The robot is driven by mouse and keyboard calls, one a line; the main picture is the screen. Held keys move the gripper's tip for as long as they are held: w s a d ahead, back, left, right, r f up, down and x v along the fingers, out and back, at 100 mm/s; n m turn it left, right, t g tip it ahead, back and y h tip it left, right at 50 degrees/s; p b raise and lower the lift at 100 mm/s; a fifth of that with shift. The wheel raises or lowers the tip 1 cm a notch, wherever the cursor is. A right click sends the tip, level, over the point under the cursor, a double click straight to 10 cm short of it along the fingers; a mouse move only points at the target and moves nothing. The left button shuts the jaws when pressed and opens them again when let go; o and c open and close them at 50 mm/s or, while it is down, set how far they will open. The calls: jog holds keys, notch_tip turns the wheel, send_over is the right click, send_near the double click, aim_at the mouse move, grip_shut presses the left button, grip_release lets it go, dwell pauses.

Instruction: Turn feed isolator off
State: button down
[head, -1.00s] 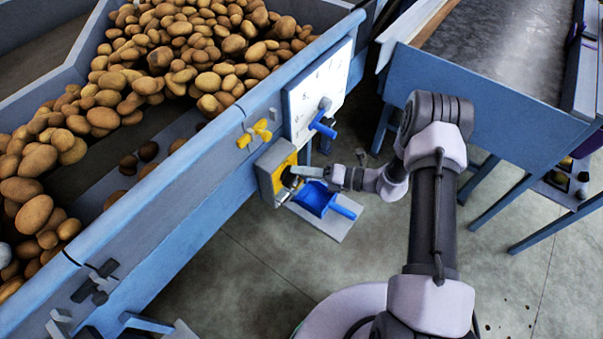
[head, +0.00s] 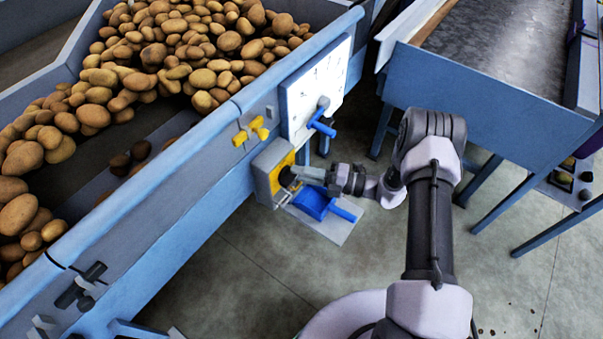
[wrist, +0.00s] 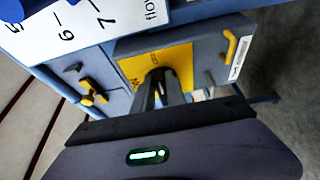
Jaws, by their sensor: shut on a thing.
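The feed isolator appears to be the grey box (head: 262,178) with a yellow face plate, fixed to the side of the blue potato hopper. In the wrist view its yellow plate (wrist: 172,62) faces me, with small print I cannot fully read. My gripper (head: 291,177) is at the plate, shut on the dark knob (head: 286,175) in its middle. In the wrist view my fingers (wrist: 157,88) close around the knob and hide most of it. The knob's exact setting cannot be read.
A white numbered panel (head: 304,84) with a blue lever (head: 321,124) is above the isolator. A yellow handle (head: 250,132) is to its left. A blue scoop-like thing (head: 314,203) on a grey plate lies just below my gripper. Open floor lies in front.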

jog(key=c, duration=1.5)
grip_release()
jog(key=shift+o, duration=0.7)
jog(key=shift+a, duration=0.15)
jog(key=p+v, duration=0.3)
jog(key=v, duration=1.4)
jog(key=shift+d, duration=0.25)
jog(key=shift+s, duration=0.15)
